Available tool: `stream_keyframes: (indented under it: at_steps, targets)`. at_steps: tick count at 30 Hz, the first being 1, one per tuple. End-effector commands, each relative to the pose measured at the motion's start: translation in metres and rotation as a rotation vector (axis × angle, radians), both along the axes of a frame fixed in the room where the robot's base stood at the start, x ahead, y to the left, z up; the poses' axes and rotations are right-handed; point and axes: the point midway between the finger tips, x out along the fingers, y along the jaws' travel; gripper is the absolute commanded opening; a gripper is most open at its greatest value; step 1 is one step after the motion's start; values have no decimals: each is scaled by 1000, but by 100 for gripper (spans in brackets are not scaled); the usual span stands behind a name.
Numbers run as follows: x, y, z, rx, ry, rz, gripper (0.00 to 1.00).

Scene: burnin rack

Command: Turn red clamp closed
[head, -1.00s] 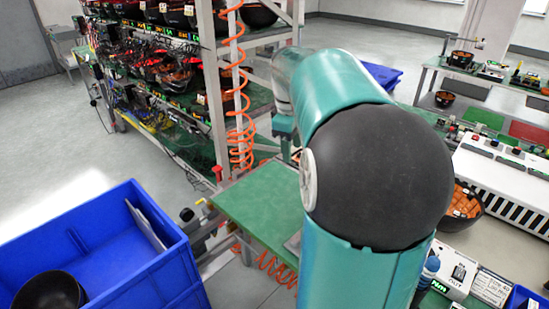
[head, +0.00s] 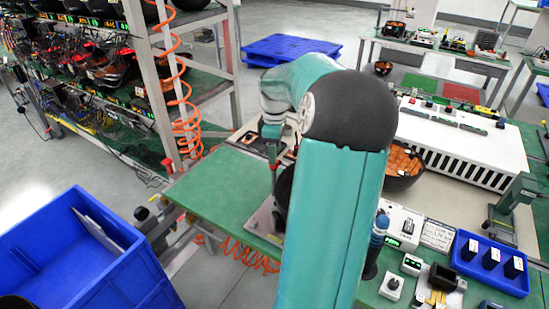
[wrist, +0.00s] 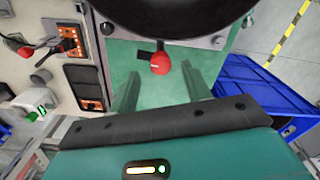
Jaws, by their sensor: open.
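The red clamp's rounded red tip (wrist: 160,63) shows in the wrist view, with a short dark part beside it, just below the rim of a dark bowl (wrist: 170,18). My gripper (wrist: 163,90) is open and empty. Its two green fingers stand left and right of the red tip, which appears in line with the gap; whether it lies between them in depth I cannot tell. In the head view my gripper (head: 271,160) points down over the green bench (head: 215,190). A bit of red shows at its fingers. My arm partly hides the dark bowl (head: 283,195) and the clamp.
A blue crate (head: 90,250) stands at the lower left. The rack (head: 160,80) with a coiled orange hose (head: 183,100) rises left of my gripper. A white box (head: 460,140) is at the right.

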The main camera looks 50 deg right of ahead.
Motion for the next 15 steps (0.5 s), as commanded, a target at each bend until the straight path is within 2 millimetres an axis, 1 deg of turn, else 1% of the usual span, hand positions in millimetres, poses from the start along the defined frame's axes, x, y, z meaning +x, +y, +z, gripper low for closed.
stream_keyframes:
  at_steps: [1, 6, 9, 15]
  targets:
    - [0, 1, -9, 4, 1, 0, 48]
    - [0, 0, -28, 2, 0, 0, 48]
    - [0, 0, -31, 0, -1, 0, 48]
    - [0, 0, -32, 0, 0, 0, 48]
